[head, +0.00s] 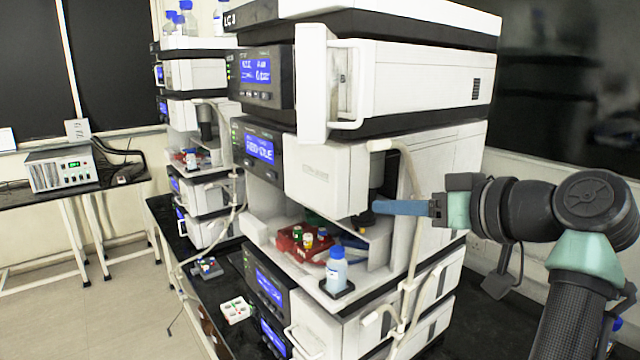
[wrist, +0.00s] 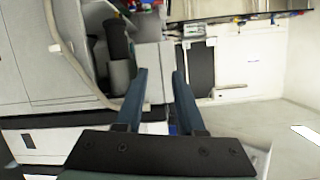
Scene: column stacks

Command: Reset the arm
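My gripper (head: 378,207) is at the right of the nearest instrument stack in the head view. Its blue fingers point left, by the open side of the stack's middle bay. In the wrist view my gripper (wrist: 159,72) shows two blue fingers standing apart with nothing held between them. A dark column cylinder (wrist: 117,40) stands just beyond the left finger. Whether the fingers touch the stack cannot be told.
The near stack (head: 425,85) has an open white door with a handle (head: 346,85) above the gripper. A blue-capped bottle (head: 337,270) and a red vial rack (head: 300,243) sit in the bay. A tube (head: 411,200) hangs close by the fingers. Another stack (head: 195,75) stands behind.

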